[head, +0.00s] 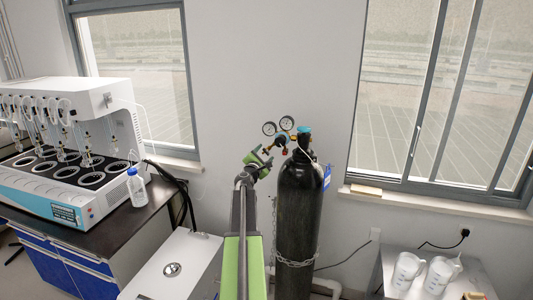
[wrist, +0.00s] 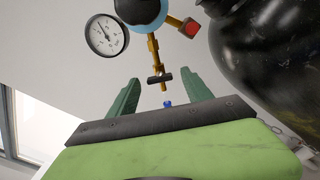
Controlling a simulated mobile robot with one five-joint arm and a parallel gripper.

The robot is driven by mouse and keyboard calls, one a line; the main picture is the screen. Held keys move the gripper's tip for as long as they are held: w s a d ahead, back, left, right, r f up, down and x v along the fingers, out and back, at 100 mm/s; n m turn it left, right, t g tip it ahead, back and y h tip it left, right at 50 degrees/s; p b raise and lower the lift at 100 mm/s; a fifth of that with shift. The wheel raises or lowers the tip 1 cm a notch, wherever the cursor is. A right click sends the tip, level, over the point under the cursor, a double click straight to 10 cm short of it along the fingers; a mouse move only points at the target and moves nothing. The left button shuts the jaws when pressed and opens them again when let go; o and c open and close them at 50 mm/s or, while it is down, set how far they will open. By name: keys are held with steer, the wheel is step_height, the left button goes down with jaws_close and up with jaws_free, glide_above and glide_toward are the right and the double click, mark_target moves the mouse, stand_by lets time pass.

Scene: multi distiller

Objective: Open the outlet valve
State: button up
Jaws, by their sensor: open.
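A black gas cylinder (head: 298,215) stands upright by the wall in the head view, with a regulator with two round gauges (head: 287,123) on its top. In the wrist view, a brass stem with a small black T-shaped handle (wrist: 160,78), which looks like the outlet valve, hangs below the blue regulator body (wrist: 145,12). My gripper (wrist: 160,91) is open, with its green fingers left and right of the line of the handle. The handle appears between the fingertips; contact is not visible. In the head view my gripper (head: 258,160) is just left of the regulator.
A chain (head: 295,263) wraps the cylinder's lower part. A white distiller (head: 75,140) and a bottle (head: 136,188) stand on the dark bench at left. A white box (head: 172,268) is below. A metal table (head: 380,290) with two white jugs is at right.

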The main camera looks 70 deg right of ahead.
mark_target(266, 153)
steer(key=shift+d, duration=1.5)
steer(key=shift+w, duration=0.1)
jaws_close()
